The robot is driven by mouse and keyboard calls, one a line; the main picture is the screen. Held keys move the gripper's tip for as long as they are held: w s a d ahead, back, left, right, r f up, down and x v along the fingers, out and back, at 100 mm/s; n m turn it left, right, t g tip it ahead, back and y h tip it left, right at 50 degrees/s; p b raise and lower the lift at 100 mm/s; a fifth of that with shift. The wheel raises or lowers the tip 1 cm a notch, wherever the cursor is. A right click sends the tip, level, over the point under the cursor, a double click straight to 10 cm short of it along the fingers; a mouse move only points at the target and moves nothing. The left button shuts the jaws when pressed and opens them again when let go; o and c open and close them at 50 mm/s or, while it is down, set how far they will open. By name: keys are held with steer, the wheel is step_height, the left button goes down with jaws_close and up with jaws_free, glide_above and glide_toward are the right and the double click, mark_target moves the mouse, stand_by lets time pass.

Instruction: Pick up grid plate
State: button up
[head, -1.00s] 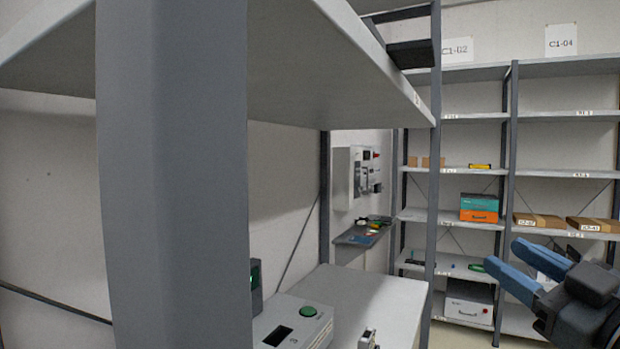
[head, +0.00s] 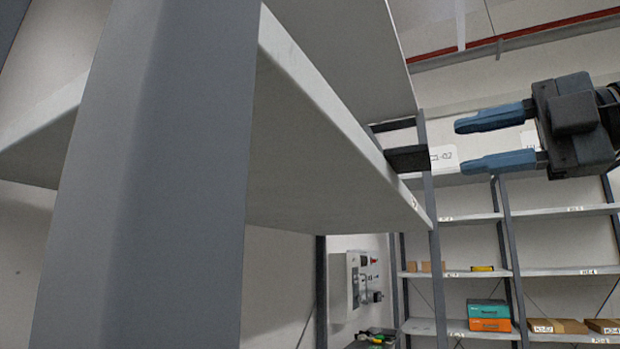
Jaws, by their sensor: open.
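I cannot make out a grid plate in the head view. My gripper (head: 460,146) is at the upper right, its two blue fingers pointing left. They are apart, with nothing between them. Behind the fingertips, a white label hangs on the far shelving. A large pale shelf board (head: 340,165) is to the left of the gripper, and its upper surface is out of sight.
A thick grey upright (head: 150,190) fills the near left. Far shelves carry a teal box (head: 487,309), an orange box (head: 490,325) and flat brown cartons. A grey wall unit (head: 352,285) hangs at the lower middle.

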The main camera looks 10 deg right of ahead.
mark_target(416, 147)
steer(key=x, duration=0.2)
steer(key=p+x, duration=0.1)
steer(key=x, duration=0.2)
steer(key=p+x, duration=0.1)
steer(key=x, duration=0.1)
steer(key=shift+w+a+r, duration=0.25)
steer(key=shift+a, duration=0.05)
jaws_close()
stand_by(0.4)
